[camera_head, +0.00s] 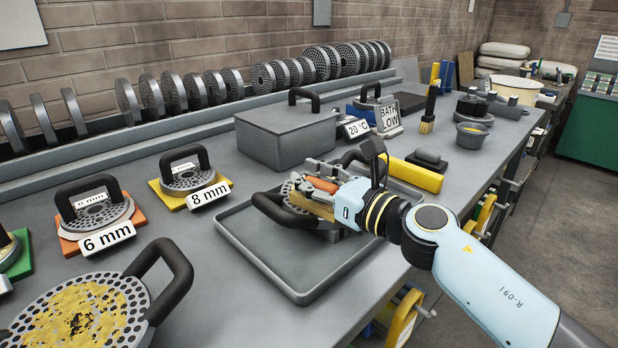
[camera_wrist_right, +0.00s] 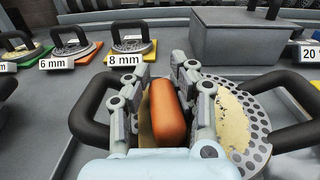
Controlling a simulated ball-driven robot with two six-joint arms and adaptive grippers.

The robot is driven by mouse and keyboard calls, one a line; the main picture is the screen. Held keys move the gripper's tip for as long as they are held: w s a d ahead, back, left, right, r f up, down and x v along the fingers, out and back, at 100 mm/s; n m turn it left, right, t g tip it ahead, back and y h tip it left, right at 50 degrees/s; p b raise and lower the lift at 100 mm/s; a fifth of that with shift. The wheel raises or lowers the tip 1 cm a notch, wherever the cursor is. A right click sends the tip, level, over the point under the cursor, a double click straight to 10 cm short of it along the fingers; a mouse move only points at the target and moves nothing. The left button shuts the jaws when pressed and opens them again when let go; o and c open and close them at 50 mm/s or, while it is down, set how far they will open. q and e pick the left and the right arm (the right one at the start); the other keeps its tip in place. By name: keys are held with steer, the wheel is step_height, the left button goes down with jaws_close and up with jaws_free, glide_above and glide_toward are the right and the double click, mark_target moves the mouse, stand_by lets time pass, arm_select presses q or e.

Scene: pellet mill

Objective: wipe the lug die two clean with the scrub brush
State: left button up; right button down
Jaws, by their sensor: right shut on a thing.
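A round perforated die (camera_wrist_right: 260,118) with two black loop handles lies in the grey tray (camera_head: 275,270). A patch of yellow residue shows on its face in the right wrist view. In the head view my right gripper (camera_head: 305,186) hides most of this die. My right gripper is shut on the scrub brush's orange handle (camera_wrist_right: 168,112) and holds the brush over the die's face. Its tan lower part seems to be at the face; contact cannot be told. Another die (camera_head: 85,315), heavily caked with yellow, is at the front left. My left gripper is out of view.
Dies on coloured pads carry 6 mm (camera_head: 107,238) and 8 mm (camera_head: 208,195) signs on the left. A grey lidded box (camera_head: 285,138) stands behind the tray. A yellow bar (camera_head: 415,175) and a dark block lie to its right. The tray's front part is bare.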

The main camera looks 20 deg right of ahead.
steer(key=shift+w+d, duration=0.25)
steer(key=shift+d, duration=0.3)
steer(key=shift+w+d, duration=0.2)
steer(key=shift+d, duration=0.35)
steer(key=shift+b, duration=0.3)
steer(key=shift+x, duration=1.45)
